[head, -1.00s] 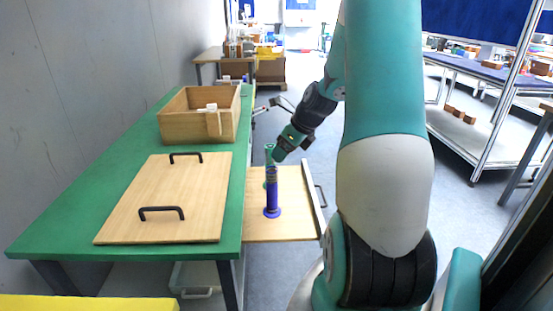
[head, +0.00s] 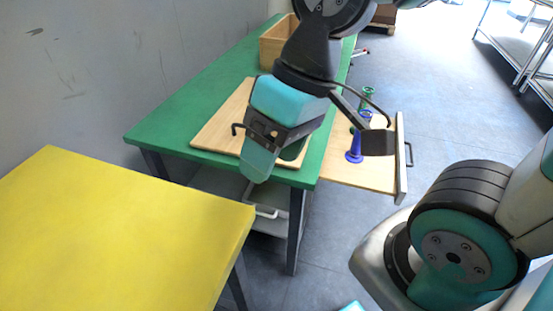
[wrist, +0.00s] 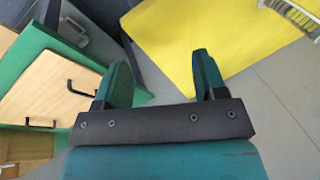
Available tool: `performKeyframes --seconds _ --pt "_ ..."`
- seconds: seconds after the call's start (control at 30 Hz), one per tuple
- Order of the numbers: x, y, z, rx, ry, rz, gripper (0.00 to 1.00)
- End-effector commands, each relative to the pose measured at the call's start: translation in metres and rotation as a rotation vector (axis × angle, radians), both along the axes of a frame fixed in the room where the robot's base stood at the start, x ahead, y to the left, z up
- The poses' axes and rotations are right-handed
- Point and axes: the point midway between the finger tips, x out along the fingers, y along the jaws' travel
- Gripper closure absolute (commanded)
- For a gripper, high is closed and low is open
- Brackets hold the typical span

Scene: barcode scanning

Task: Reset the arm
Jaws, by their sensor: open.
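My arm fills the upper middle of the head view. My gripper (head: 275,162) hangs in front of the green table, over the near edge of the wooden board in that view. In the wrist view my gripper (wrist: 163,80) shows two green fingers spread apart with nothing between them. Grey floor and the edge of the yellow table lie beyond the fingertips.
The yellow table (head: 110,235) is at the lower left. The green table (head: 185,115) carries a wooden board (head: 219,130) with black handles and a wooden box (head: 272,47). An open drawer (head: 372,178) holds a blue scanner-like item (head: 355,148) and a green one (head: 367,98).

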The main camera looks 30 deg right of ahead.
Motion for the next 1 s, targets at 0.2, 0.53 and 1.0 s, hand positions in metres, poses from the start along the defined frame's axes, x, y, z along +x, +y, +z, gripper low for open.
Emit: performKeyframes --seconds 0.2,0.53,1.0 --pt "-0.022 0.009 0.001 -0.012 -0.046 0.206 0.35" --pt "-0.021 0.009 0.013 -0.012 -0.046 0.201 0.35" --pt "-0.02 0.009 0.102 -0.011 -0.046 0.2 0.35"
